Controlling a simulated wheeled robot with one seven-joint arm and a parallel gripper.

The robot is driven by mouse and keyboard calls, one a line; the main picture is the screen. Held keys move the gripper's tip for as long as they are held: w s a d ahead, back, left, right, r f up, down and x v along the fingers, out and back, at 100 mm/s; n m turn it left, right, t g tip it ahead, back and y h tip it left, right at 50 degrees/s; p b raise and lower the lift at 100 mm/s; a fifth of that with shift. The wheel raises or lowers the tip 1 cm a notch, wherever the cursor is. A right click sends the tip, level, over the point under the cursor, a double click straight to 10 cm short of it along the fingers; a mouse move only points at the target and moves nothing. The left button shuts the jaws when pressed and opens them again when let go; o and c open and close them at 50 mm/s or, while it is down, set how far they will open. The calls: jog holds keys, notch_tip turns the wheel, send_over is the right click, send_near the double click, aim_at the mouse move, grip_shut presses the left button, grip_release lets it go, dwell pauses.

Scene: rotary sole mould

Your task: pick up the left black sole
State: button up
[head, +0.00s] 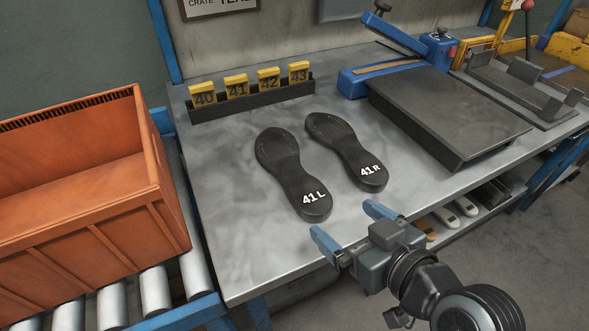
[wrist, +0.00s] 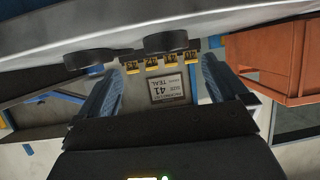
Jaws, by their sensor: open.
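The left black sole (head: 282,165), marked 41 L, lies flat on the grey metal worktable. The right black sole (head: 345,148), marked 41 R, lies beside it with a small gap. My gripper (head: 350,228) is open and empty at the table's front edge, just in front of the heel ends of both soles. In the wrist view the picture is upside down, and the blue fingers of my gripper (wrist: 158,82) stand wide apart. There the left sole (wrist: 167,43) and the right sole (wrist: 90,58) show edge-on beyond the fingers.
An orange crate (head: 88,235) stands on rollers at the left. A rack of yellow number blocks 40 to 43 (head: 255,105) sits at the table's back. A dark plate with a blue clamp (head: 445,115) lies to the right. Bare tabletop (head: 240,235) lies left of the soles.

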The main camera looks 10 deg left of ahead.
aim_at(315, 200)
jog(key=shift+w+a, duration=0.5)
jog(key=shift+w, duration=0.1)
jog(key=shift+s+a+p+x, duration=0.1)
jog(key=shift+a+p+x, duration=0.1)
jog(key=shift+x, duration=1.5)
jog(key=shift+s+a+p+x, duration=0.1)
jog(key=shift+s+p+x, duration=0.05)
jog(key=shift+x, duration=1.55)
jog(key=c, duration=1.2)
